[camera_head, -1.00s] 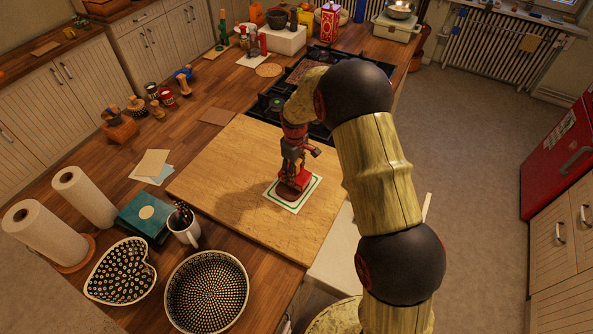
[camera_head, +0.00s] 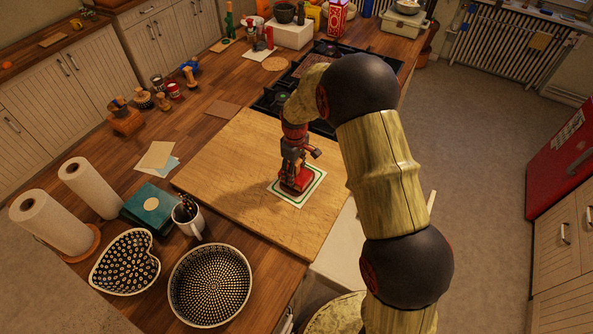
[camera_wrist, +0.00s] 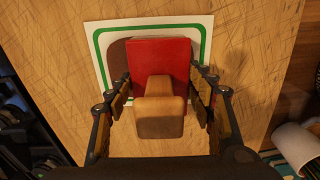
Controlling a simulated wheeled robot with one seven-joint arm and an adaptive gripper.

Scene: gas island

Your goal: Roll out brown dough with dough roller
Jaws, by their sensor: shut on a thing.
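The dough roller shows in the wrist view as a red block (camera_wrist: 160,58) with a wooden handle (camera_wrist: 158,108) between my gripper's fingers. My gripper (camera_wrist: 160,98) is shut on the handle; the fingers stand on both sides. The brown dough (camera_wrist: 118,60) shows as a dark brown patch at the red block's left edge; most of it is hidden beneath the roller. Both are over a white mat with a green border (camera_wrist: 96,38). In the head view my gripper (camera_head: 295,168) points down over the mat (camera_head: 312,190), with red (camera_head: 297,181) under it.
The mat lies on a large wooden board (camera_head: 235,165). A mug (camera_head: 188,222), patterned bowls (camera_head: 210,285), a teal box (camera_head: 150,205) and paper rolls (camera_head: 90,185) stand left of the board. A stove (camera_head: 275,100) lies behind it. Bare board surrounds the mat.

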